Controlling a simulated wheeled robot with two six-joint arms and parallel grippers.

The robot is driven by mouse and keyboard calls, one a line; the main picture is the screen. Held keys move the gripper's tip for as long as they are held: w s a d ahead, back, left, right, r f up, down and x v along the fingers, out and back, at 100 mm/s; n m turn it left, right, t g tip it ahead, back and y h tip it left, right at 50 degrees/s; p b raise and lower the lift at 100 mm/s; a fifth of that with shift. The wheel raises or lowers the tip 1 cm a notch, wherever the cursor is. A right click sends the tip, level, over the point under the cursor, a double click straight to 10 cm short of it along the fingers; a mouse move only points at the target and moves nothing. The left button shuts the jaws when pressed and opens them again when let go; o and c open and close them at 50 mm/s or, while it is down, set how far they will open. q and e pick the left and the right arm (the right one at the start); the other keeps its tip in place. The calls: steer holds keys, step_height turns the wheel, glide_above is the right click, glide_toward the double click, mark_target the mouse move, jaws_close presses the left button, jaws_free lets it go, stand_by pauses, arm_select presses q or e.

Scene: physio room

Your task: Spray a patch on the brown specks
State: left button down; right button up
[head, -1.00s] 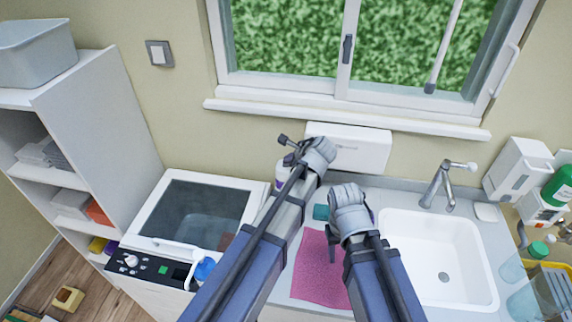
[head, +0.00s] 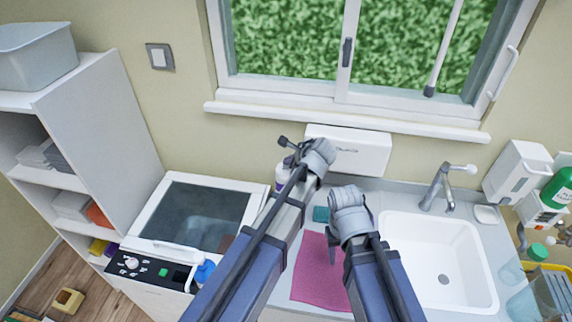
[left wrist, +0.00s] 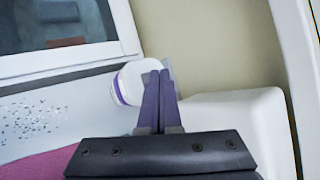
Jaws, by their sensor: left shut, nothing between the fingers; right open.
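A white bottle with a purple band (head: 281,178) stands at the back of the counter, partly hidden by my left arm; it also shows in the left wrist view (left wrist: 127,85). My left gripper (head: 284,141) is shut and empty, above and near the bottle. In the left wrist view its fingers (left wrist: 158,100) overlap the bottle's right side; I cannot tell if they touch. Small dark, bluish-looking specks (left wrist: 30,115) lie on the pale counter; none look brown there. In the head view my arms hide that patch. My right gripper (head: 333,254) is open over the pink cloth.
The pink cloth (head: 316,275) lies flat left of the sink (head: 440,260). A teal sponge (head: 321,214) lies behind it. A lidded appliance (head: 195,215) stands at the left, and a white wall box (head: 360,152) hangs behind my grippers. Bottles and a rack crowd the right.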

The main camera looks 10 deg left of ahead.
arm_select(q)
steer(key=shift+r, duration=0.15)
step_height(320, 180, up, 6)
steer(key=p, duration=0.6)
stand_by(0.4)
stand_by(2.2)
